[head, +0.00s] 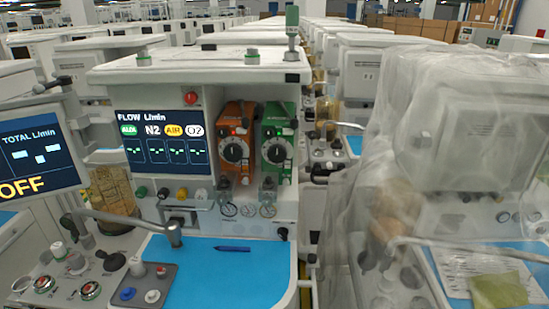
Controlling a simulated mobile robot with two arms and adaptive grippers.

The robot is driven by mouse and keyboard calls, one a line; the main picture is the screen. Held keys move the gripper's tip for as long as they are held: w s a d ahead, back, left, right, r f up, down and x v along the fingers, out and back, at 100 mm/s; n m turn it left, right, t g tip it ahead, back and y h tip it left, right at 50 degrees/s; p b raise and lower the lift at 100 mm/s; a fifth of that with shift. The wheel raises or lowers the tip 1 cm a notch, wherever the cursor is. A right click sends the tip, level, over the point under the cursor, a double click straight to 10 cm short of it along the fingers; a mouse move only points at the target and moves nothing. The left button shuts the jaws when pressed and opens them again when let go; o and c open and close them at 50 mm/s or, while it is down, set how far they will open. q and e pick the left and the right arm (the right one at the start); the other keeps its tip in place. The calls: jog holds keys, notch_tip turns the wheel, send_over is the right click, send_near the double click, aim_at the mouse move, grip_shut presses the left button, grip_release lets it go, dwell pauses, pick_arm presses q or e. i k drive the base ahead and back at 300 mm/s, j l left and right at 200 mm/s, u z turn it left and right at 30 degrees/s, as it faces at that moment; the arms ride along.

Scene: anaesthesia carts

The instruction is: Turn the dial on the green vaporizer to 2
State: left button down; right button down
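The green vaporizer (278,142) is mounted on the front of the middle anaesthesia cart, right of an orange vaporizer (235,143). Its round dial (276,152) is black with a pale centre and faces me. The markings on the dial are too small to read, so I cannot tell its setting. Neither of my grippers shows in the head view.
A blue work surface (205,270) with a blue pen (232,249) lies below the vaporizers. A metal arm (172,234) juts over its left part. A flow screen (163,143) is to the left. A plastic-draped cart (455,130) stands close on the right.

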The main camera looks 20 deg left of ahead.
aim_at(277, 153)
jog(key=i+l+u, duration=0.2)
jog(key=u, duration=0.25)
jog(key=i+l+u, duration=0.15)
jog(key=l+u, duration=0.15)
jog(key=u, duration=0.15)
